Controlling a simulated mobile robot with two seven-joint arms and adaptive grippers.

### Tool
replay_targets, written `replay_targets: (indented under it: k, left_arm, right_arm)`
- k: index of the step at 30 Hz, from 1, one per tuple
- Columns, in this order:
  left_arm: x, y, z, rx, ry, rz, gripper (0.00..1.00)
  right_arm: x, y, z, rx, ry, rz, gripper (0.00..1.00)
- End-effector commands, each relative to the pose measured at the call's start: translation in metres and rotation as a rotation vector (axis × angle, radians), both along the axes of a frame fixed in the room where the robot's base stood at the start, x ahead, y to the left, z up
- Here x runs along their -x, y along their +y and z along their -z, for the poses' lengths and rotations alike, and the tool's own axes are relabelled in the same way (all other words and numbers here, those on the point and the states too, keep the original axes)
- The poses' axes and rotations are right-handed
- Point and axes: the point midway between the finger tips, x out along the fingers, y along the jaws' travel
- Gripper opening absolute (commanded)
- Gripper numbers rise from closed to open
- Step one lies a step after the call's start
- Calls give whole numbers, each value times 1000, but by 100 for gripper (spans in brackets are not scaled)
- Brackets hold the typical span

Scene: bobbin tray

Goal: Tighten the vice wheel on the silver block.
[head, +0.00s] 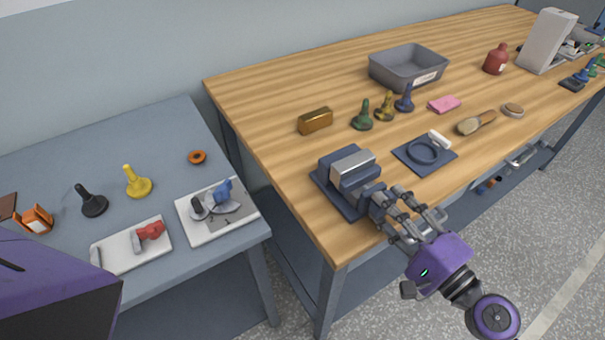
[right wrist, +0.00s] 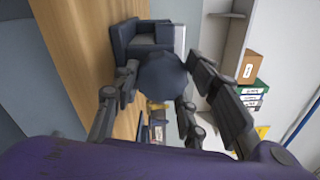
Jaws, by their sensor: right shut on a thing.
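The vice (head: 340,192) is dark blue and sits at the near left corner of the wooden table. The silver block (head: 353,165) rests in it between the jaws. The vice wheel (head: 379,205) is dark blue, on the vice's near right side. My right gripper (head: 390,208) is shut on the wheel, its fingers around the rim. In the right wrist view the wheel (right wrist: 162,82) shows between the fingers, with the vice body (right wrist: 140,40) beyond it and a pale strip of the block (right wrist: 179,39). My left gripper is not in view.
A dark blue ring fixture (head: 424,154) lies right of the vice. A brass block (head: 315,121), several coloured pieces and a grey bin (head: 408,68) stand farther back. A lower grey table (head: 130,195) with small items is at left.

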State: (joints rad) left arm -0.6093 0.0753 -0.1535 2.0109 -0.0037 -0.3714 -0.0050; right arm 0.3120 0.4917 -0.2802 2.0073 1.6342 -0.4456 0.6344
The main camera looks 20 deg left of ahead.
Motion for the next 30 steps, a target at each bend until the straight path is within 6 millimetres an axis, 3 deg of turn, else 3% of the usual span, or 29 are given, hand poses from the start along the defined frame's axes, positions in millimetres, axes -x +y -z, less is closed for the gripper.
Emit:
replay_targets:
  k: [5,6,9,17,20,22,30]
  left_arm:
    - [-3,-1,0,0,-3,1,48]
    - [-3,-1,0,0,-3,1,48]
    - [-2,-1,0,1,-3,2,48]
    - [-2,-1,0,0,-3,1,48]
    - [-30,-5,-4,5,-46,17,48]
    - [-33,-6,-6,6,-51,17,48]
    - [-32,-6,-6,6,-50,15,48]
  right_arm:
    - [2,0,6,6,9,-5,14]
    - [2,1,6,6,9,-5,44]
    - [2,0,5,6,8,-4,57]
    - [1,0,3,4,3,-2,57]
    - [1,0,2,3,2,-2,57]
    - [4,-3,3,3,4,-1,57]
    - [32,-42,3,3,6,0,57]
